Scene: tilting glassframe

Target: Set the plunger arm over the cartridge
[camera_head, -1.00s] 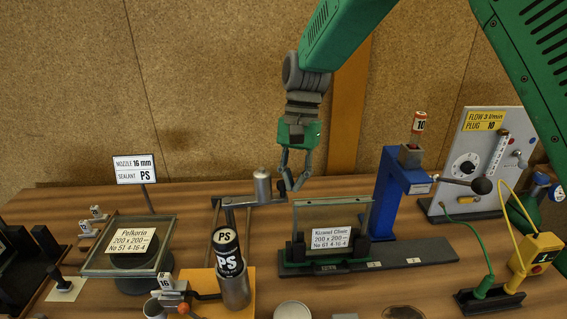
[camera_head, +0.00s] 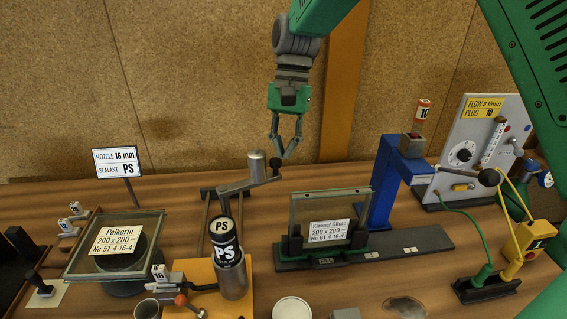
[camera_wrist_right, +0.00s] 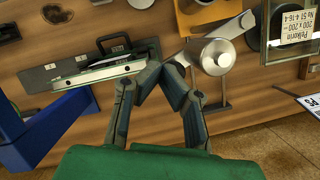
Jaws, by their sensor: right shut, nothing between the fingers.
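The plunger arm (camera_head: 240,187) is a grey bar with an upright metal cylinder and a dark knob (camera_head: 275,164) at its right end. Its left end shows above and behind the cartridge (camera_head: 225,243), a black-topped "PS" tube upright in a metal holder on an orange base. I cannot tell whether that end lines up with the cartridge. My right gripper (camera_head: 285,156) is shut and empty, its fingertips by the knob, slightly above and right of it. In the right wrist view the plunger arm's cylinder (camera_wrist_right: 217,57) lies right of the shut fingertips. My left gripper is not in view.
A glass pane in a dark stand (camera_head: 325,252) is right of the cartridge. A blue post (camera_head: 381,190) and a grey flow panel (camera_head: 470,145) stand farther right. A framed Pelkorin pane (camera_head: 112,242) and a nozzle sign (camera_head: 117,162) are on the left.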

